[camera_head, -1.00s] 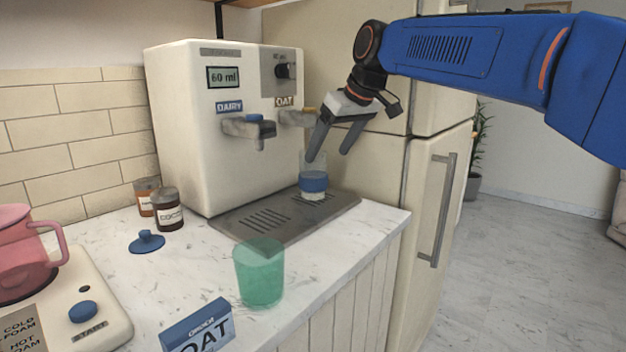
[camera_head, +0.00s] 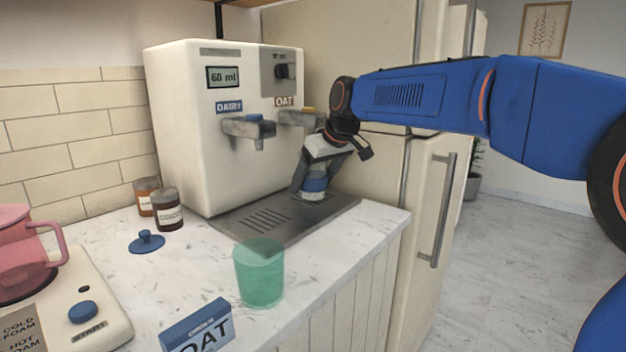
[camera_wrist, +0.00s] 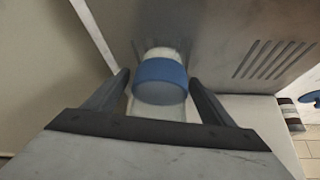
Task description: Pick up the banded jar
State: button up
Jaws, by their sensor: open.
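The banded jar (camera_head: 315,186) is a clear jar with a blue band and pale contents. It stands upright on the drip tray (camera_head: 232,224), under the oat spout. My gripper (camera_head: 314,190) is lowered around it, with one finger on each side. In the wrist view, the jar's blue band (camera_wrist: 160,80) lies between my two open fingers (camera_wrist: 158,88). Gaps show between the band and both fingers. In the head view my fingers partly hide the jar.
The cream dispenser (camera_head: 190,130), reading 60 ml, stands close left of my gripper, and the fridge (camera_head: 385,190) is close behind. A green cup (camera_head: 259,275), an oat carton (camera_head: 200,328), a blue lid (camera_head: 147,241) and small brown jars (camera_head: 167,210) stand on the counter.

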jog(key=shift+f, duration=0.1)
jog(key=shift+c, duration=0.4)
jog(key=c, duration=1.5)
jog(key=shift+r, duration=0.25)
jog(key=s+d, duration=0.7)
jog(key=s, duration=0.2)
jog(key=s+d, duration=0.4)
jog(key=shift+s+d+r, duration=0.1)
jog(key=shift+s+d, duration=0.15)
jog(key=shift+d, duration=0.05)
